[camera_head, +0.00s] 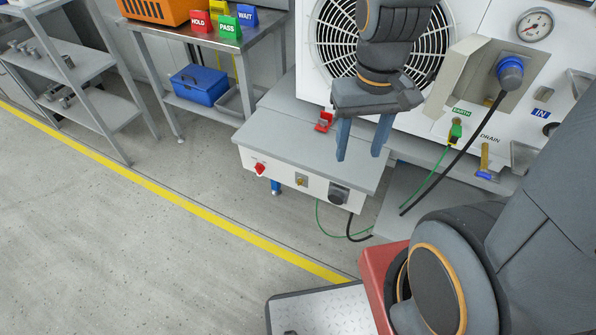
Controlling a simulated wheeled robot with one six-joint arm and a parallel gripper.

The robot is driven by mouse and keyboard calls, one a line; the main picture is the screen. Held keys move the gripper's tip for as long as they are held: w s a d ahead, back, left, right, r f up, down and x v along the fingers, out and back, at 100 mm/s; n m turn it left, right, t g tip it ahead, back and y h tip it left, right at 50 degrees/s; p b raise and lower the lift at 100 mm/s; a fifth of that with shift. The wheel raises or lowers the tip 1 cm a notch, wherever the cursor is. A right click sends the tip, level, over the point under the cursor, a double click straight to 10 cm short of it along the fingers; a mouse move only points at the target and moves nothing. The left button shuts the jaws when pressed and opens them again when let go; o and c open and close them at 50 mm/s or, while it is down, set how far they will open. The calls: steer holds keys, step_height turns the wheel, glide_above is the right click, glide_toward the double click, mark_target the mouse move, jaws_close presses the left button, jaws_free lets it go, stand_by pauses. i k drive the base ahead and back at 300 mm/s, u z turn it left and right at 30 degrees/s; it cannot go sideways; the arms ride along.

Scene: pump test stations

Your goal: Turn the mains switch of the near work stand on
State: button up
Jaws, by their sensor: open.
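The near work stand (290,128) has a grey top and a white front panel. A red knob (260,169) sits at the left end of that panel and looks like the mains switch; its setting is too small to read. A small red part (324,122) stands on the top near the back. My gripper (361,147) points down with its two blue fingers apart and nothing between them. It shows over the right part of the top, to the right of both red parts; its height above the top is hard to tell.
Behind is a white unit with a fan grille (325,40), a gauge (535,25) and a blue plug (510,72). Black and green cables hang at the right. A bench (165,28) with coloured signs stands back left. Floor at front left is clear.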

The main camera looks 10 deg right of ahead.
mark_target(259, 168)
steer(key=z, duration=1.5)
steer(key=k, duration=1.1)
steer(key=u, duration=1.5)
